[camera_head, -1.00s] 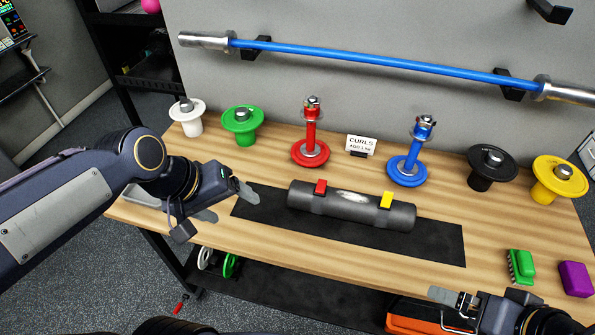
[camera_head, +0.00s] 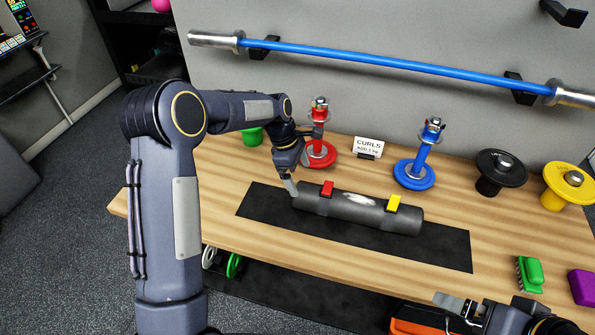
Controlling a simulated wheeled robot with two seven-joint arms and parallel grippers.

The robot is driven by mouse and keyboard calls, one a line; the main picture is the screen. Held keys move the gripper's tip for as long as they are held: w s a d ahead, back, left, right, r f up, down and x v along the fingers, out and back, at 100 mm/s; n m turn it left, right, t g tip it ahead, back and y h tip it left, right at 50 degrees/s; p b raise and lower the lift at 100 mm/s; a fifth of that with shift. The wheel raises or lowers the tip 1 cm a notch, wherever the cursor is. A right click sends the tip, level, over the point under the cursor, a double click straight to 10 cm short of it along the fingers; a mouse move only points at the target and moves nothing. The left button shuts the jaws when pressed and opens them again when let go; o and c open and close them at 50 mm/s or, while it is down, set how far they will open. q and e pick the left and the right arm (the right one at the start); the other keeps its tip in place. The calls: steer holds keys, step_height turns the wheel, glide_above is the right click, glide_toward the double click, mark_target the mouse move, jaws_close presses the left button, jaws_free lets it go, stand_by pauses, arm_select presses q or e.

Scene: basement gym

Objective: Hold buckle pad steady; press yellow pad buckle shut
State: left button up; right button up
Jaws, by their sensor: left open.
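The buckle pad (camera_head: 352,212) is a dark grey roll lying on a black mat (camera_head: 258,205) on the wooden bench. A red buckle (camera_head: 327,188) sits on its left part and a yellow buckle (camera_head: 393,203) on its right part. I cannot tell whether either buckle is fully closed. My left gripper (camera_head: 291,188) is open at the pad's left end, pointing down; I cannot tell whether it touches. My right gripper (camera_head: 458,305) is at the bench's front edge, apart from the pad; its jaw state is unclear.
Red (camera_head: 320,152) and blue (camera_head: 414,174) posts stand behind the pad, with a CURLS card (camera_head: 368,147) between them. Black (camera_head: 500,170) and yellow (camera_head: 568,185) spools stand at right. A green brush (camera_head: 530,273) and a purple block (camera_head: 582,287) lie front right. A blue bar (camera_head: 380,66) hangs above.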

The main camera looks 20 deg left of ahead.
mark_target(307, 196)
arm_select(q)
steer(key=shift+b+x, duration=0.3)
steer(key=shift+x, duration=0.5)
steer(key=b+x, duration=0.5)
steer(key=x, duration=0.3)
steer(key=shift+c, duration=0.3)
